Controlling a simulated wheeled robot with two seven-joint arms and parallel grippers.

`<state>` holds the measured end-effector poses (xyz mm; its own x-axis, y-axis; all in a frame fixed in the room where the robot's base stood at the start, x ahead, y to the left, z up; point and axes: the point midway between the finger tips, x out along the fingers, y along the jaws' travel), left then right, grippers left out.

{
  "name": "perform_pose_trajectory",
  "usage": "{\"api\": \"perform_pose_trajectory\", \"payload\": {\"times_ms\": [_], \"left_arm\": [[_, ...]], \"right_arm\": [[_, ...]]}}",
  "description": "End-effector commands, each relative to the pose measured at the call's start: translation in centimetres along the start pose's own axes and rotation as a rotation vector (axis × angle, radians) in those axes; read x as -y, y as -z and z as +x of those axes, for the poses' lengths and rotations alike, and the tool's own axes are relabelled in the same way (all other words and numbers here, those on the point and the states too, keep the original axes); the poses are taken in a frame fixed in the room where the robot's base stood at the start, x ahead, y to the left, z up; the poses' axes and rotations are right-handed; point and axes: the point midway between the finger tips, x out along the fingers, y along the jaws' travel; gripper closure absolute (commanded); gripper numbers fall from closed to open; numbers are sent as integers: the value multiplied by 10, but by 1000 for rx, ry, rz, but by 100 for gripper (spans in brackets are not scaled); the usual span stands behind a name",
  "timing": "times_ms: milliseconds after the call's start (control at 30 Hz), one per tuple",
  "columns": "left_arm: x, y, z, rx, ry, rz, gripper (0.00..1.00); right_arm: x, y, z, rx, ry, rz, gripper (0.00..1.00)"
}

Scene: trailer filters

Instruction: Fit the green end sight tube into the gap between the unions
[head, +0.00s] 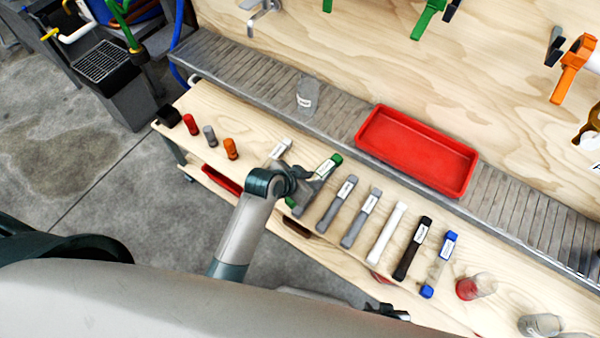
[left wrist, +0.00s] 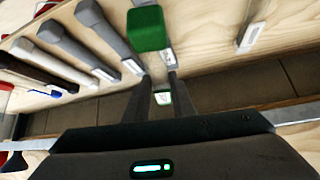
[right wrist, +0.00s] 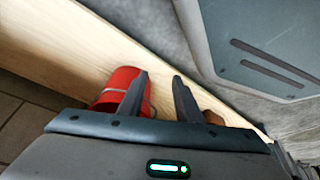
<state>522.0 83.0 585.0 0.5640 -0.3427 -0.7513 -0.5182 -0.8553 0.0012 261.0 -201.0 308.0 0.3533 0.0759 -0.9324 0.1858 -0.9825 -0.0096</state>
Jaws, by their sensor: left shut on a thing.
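The green end sight tube (head: 336,159) lies at the tabletop row, one green end pointing to the back right and the other near the front edge. My left gripper (head: 299,186) is shut on its middle. In the left wrist view the green end (left wrist: 148,29) stands beyond the fingers (left wrist: 162,92), with a pale label on the tube. My right gripper (right wrist: 160,88) is open and empty, low near the table's front edge; it shows partly in the head view (head: 388,312). I cannot make out the unions in any view.
Grey, white, black and blue-ended tubes (head: 438,264) lie in a row to the right. A red tray (head: 418,150) sits on the slatted ledge (head: 240,80) behind, near a clear cup (head: 307,95). A red-based jar (head: 468,288) stands at the right. Small coloured pegs (head: 210,134) stand at the left.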

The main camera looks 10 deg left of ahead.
Motion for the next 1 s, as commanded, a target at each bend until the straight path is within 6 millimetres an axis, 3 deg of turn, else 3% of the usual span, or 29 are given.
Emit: {"api": "perform_pose_trajectory", "payload": {"times_ms": [233,600,1000], "left_arm": [[-18,8,-8,-1,1,0,100],[-19,8,-8,-1,1,0,100],[-18,8,-8,-1,1,1,100]], "right_arm": [[-4,3,0,-6,-4,-4,69],[-13,1,-1,-5,-13,-13,69],[-3,3,0,-7,-3,-3,69]]}}
